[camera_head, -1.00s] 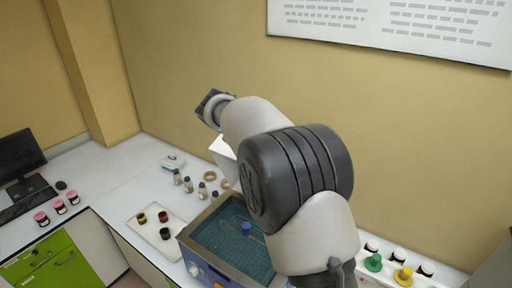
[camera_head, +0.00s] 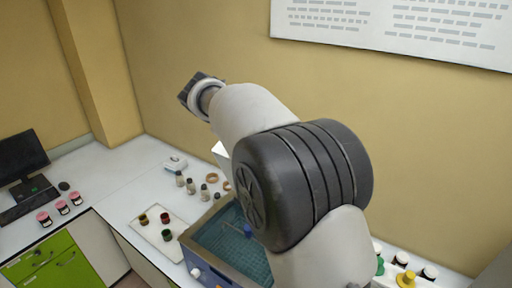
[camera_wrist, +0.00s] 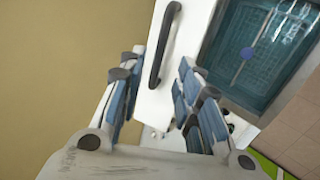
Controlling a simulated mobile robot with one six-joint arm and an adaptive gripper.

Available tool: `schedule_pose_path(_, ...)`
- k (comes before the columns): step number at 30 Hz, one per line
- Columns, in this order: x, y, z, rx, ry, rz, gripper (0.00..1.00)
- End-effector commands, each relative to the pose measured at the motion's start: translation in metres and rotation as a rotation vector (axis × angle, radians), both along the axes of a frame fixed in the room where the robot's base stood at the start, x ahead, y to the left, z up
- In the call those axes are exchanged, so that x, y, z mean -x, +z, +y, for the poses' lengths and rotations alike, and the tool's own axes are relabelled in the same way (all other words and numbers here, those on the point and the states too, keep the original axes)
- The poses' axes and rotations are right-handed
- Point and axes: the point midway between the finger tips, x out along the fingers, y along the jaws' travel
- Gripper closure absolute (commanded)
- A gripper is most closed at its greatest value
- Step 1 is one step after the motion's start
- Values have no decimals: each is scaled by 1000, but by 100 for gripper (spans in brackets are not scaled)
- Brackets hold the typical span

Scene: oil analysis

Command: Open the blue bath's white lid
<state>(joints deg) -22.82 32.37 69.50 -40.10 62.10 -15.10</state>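The blue bath (camera_head: 222,271) stands on the bench, partly hidden behind my arm. Its teal interior is uncovered, with a small blue round piece inside; the interior also shows in the wrist view (camera_wrist: 262,50). The white lid (camera_head: 219,150) stands raised at the bath's back, mostly hidden by my arm. In the wrist view the lid (camera_wrist: 190,40) carries a long black handle (camera_wrist: 165,45). My gripper (camera_wrist: 160,62) is open, its fingers apart on either side of the handle's near end, with gaps on both sides. In the head view its end (camera_head: 197,92) is high near the wall.
A white tray (camera_head: 150,238) with several small dark jars lies left of the bath. Several small bottles (camera_head: 190,186) stand behind it. Green and yellow pieces (camera_head: 405,279) and white-capped jars are at right. The yellow wall (camera_wrist: 50,80) is close to my gripper.

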Motion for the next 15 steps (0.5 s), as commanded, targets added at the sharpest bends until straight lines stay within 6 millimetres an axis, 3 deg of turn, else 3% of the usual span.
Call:
schedule_pose_path(6,19,29,15,-1,1,-2,69)
schedule_pose_path(15,26,38,20,0,0,0,69)
